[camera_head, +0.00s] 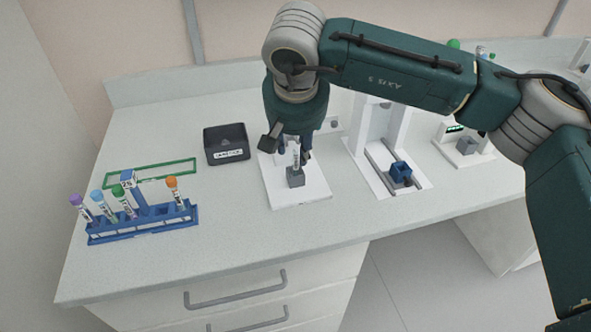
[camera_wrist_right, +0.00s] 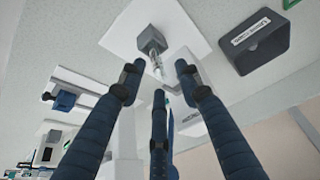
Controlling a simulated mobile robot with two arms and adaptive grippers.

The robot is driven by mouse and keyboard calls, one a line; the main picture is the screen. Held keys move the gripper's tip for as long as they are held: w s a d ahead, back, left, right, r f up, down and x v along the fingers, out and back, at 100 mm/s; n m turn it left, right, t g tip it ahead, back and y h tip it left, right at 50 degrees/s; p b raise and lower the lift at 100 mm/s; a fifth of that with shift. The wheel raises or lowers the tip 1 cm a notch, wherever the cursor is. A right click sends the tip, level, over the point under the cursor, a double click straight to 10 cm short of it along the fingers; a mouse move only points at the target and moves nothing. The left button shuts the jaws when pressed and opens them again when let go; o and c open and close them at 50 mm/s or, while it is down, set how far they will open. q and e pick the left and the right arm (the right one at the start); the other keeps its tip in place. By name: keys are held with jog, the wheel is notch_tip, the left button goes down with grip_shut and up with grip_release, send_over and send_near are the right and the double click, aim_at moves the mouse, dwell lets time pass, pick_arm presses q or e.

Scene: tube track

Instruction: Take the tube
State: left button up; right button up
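A labelled tube (camera_head: 296,158) stands upright in a small grey block (camera_head: 296,179) on a white plate (camera_head: 315,195). My right gripper (camera_head: 293,143) is above the block and around the tube's upper part, which it partly hides. In the right wrist view the three blue fingers of my right gripper (camera_wrist_right: 159,82) are spread apart. The tube (camera_wrist_right: 156,65) and grey block (camera_wrist_right: 151,40) show beyond the fingertips, and I see no finger touching the tube. The tube's cap is hidden. My left gripper is not in view.
A blue rack (camera_head: 145,228) at the left holds several tubes with purple, light blue, green and orange caps. A dark labelled box (camera_head: 226,143) and a green frame (camera_head: 150,172) lie behind it. A white device with a blue holder (camera_head: 401,172) stands to the right.

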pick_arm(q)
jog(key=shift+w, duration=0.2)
pick_arm(e)
jog(key=shift+w+f, duration=0.1)
jog(key=shift+f, duration=0.05)
jog(key=c, duration=0.9)
jog(key=shift+o, duration=0.2)
